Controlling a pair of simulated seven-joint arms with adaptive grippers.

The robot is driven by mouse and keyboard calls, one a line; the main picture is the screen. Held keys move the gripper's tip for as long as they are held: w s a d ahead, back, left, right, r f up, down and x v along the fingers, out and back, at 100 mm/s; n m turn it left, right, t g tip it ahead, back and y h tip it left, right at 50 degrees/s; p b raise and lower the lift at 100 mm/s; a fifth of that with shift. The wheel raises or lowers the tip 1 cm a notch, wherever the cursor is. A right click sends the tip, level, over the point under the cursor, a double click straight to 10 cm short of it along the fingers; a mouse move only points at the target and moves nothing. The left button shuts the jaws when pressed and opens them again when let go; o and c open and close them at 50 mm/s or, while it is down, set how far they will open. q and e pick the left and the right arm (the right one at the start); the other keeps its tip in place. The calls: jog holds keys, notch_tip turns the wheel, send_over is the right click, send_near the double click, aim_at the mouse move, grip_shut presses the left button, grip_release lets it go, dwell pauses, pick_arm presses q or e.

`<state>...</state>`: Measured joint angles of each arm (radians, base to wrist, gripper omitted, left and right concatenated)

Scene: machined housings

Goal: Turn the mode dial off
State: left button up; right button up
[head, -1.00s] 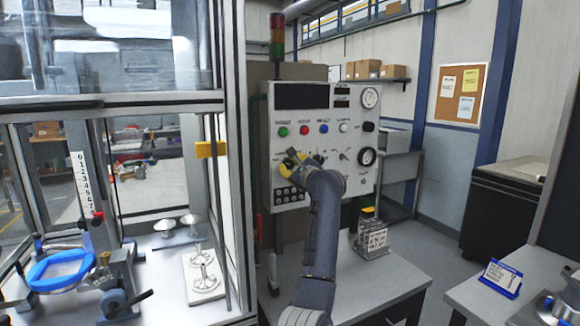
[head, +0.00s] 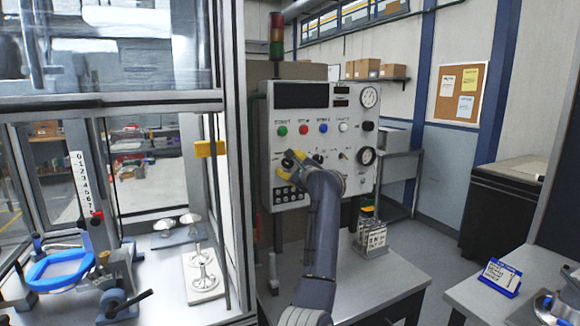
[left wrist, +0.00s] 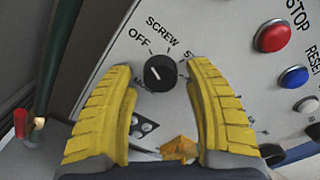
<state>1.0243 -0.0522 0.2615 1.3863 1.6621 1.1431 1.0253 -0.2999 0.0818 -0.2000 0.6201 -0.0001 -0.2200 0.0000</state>
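The mode dial (left wrist: 160,72) is a small round black knob on the pale control panel. It shows in the left wrist view, with the labels OFF at its upper left and SCREW above it. A small pale mark shows on its face, but I cannot tell for certain which label it points to. My left gripper (left wrist: 162,115) has its two ridged yellow fingers spread, one on each side of the dial, with clear gaps to it. In the head view, my left gripper (head: 291,165) is in front of the panel's lower left. My right gripper is out of view.
The control panel (head: 340,185) has a row of coloured buttons, including a red button (left wrist: 273,37) and a blue button (left wrist: 294,77), above and beside the dial. Gauges sit at its right edge. A glass-fronted frame (head: 232,150) stands just left.

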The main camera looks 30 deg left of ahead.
pick_arm(q)
jog(key=v, duration=1.2)
dwell(0.3)
